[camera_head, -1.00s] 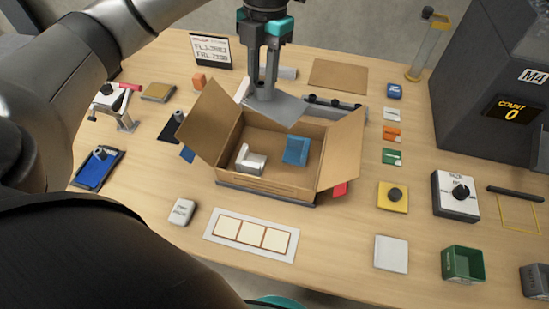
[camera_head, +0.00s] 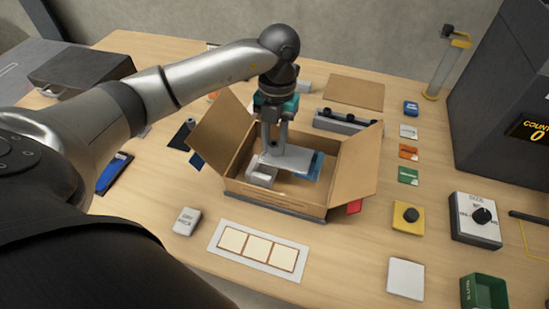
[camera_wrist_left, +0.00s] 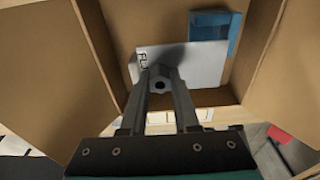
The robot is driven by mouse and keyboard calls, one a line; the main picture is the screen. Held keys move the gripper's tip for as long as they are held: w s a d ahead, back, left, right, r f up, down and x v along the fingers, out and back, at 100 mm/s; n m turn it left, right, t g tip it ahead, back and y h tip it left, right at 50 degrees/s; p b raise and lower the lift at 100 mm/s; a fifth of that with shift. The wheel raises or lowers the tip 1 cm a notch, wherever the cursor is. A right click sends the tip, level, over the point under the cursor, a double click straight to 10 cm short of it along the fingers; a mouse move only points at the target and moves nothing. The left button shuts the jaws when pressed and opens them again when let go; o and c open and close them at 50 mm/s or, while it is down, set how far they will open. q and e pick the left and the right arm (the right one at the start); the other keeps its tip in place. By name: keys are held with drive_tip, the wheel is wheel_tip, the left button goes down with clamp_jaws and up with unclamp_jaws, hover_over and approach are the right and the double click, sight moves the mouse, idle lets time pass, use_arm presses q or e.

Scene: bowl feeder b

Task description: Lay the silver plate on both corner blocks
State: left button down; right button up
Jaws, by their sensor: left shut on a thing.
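The silver plate (camera_head: 289,158) is inside the open cardboard box (camera_head: 275,200), roughly level. My left gripper (camera_head: 271,153) points down into the box and is shut on the plate's left part. The white corner block (camera_head: 262,176) shows below the plate's left front edge. The blue corner block (camera_head: 315,168) shows at its right end. In the left wrist view, the plate (camera_wrist_left: 200,66) lies beyond my fingertips (camera_wrist_left: 160,76), with the blue block (camera_wrist_left: 212,30) partly covered. I cannot tell whether the plate touches either block. My right gripper is not in view.
The box flaps (camera_head: 357,166) stand spread at left and right, close around my gripper. A white tray with cream squares (camera_head: 258,248) lies in front. A yellow button box (camera_head: 409,217) and a dial box (camera_head: 476,218) stand to the right.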

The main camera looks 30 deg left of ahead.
sight(274, 156)
use_arm(q)
drive_tip(key=shift+f+b, duration=0.4)
drive_tip(key=shift+f, duration=2.2)
drive_tip(key=shift+f, duration=0.15)
drive_tip(key=c, duration=0.9)
unclamp_jaws()
drive_tip(key=shift+r, duration=0.3)
drive_tip(key=r, duration=0.4)
drive_tip(key=w+r+p, duration=0.1)
drive_tip(key=r, duration=0.6)
drive_tip(key=shift+w+a+r+p, duration=0.15)
drive_tip(key=shift+w+r+p, duration=0.05)
drive_tip(key=shift+r+p, duration=0.15)
